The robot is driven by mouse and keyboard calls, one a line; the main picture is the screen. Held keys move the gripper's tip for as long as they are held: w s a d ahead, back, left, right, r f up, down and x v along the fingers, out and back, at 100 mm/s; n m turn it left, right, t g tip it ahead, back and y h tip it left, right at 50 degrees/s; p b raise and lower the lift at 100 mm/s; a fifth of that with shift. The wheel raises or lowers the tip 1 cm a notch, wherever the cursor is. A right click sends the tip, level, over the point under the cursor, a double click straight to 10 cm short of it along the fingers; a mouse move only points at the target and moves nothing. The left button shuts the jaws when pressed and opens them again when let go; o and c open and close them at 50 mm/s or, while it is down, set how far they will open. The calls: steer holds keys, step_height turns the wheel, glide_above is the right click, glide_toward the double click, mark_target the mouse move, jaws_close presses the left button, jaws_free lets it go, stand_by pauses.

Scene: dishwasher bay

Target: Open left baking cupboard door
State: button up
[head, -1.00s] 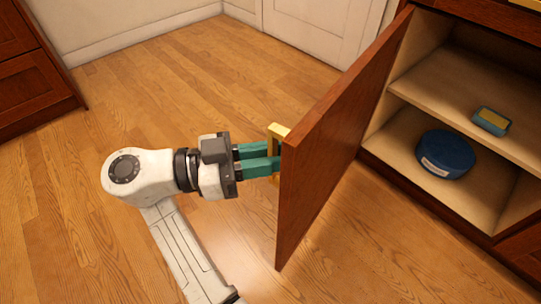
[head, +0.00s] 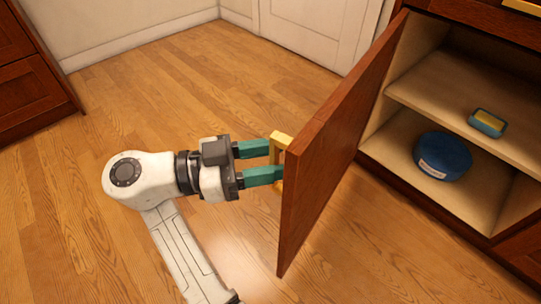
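The left cupboard door (head: 338,130) is dark reddish wood and stands swung wide open, edge toward me. Its yellow handle (head: 276,148) is on the outer face, at the door's left side. My gripper (head: 278,162) reaches in from the left with its two teal fingers spread apart. The fingertips are at the handle, one near its upper part and one near its lower part. Whether the fingertips touch the handle or door is hard to tell.
Inside the open cupboard are a shelf (head: 430,88) with a blue and yellow sponge-like item (head: 488,122) and a round blue container (head: 442,156) below. Wooden drawers (head: 35,95) stand at the far left. The wood floor (head: 190,85) between is clear.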

stand_by(0.3)
steer(key=s+a, duration=0.1)
steer(key=a, duration=0.9)
steer(key=shift+s+a, duration=0.3)
steer(key=shift+a, duration=0.05)
